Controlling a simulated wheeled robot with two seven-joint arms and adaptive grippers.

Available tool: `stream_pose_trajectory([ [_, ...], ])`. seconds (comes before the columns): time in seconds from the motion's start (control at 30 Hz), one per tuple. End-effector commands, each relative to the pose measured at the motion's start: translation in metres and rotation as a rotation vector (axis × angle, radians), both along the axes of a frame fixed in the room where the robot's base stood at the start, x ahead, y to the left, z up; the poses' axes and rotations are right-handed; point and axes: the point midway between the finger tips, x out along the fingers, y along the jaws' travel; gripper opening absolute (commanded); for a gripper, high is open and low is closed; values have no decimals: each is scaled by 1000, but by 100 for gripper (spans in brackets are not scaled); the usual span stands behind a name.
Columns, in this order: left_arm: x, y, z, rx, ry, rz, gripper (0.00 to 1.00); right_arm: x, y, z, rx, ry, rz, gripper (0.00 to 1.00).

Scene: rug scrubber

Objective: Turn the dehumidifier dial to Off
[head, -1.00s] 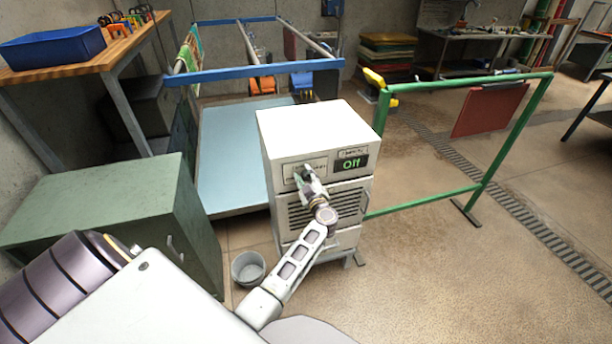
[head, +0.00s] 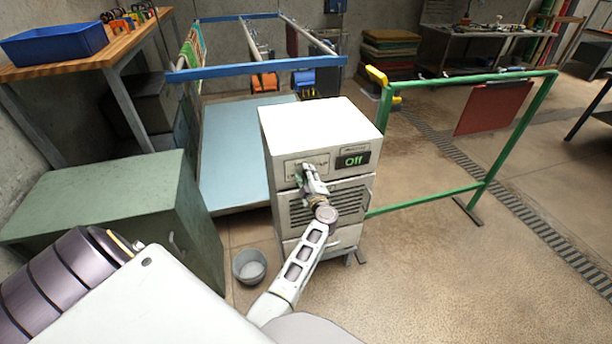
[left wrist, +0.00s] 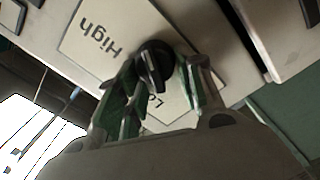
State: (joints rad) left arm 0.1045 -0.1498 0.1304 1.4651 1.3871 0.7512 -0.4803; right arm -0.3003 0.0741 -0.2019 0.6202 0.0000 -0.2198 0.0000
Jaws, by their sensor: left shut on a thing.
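The white dehumidifier (head: 318,122) stands in the middle of the head view. Its small display (head: 353,160) reads "Off" in green. My left gripper (head: 302,177) is at the dial panel on the upper front, hiding the dial there. In the left wrist view, the black dial (left wrist: 154,58) sits between the fingers of my left gripper (left wrist: 160,82), which is shut on it. The pale dial label (left wrist: 95,38) shows "High" and part of "Low"; the fingers cover some of it. My right gripper is not in view.
A green cabinet (head: 110,195) stands left of the dehumidifier, with a grey bucket (head: 249,266) on the floor between them. A green frame (head: 470,190) stands to the right. A blue-railed wash platform (head: 235,150) is behind. Floor at front right is clear.

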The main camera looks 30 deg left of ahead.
Motion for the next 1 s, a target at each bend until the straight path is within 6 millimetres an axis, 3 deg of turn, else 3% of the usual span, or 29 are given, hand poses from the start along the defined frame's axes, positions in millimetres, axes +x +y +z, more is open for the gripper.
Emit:
stream_pose_trajectory([
  [0.3, 0, 0, -1, -4, 0, 1, 13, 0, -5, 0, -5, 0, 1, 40],
  [0.33, 0, 0, -1, -4, 0, 1, 41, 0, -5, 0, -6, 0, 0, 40],
  [0.47, 0, 0, -1, -3, 0, 0, 56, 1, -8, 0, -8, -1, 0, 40],
  [1.0, 0, 0, 0, 1, 3, 0, 56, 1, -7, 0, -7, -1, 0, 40],
])
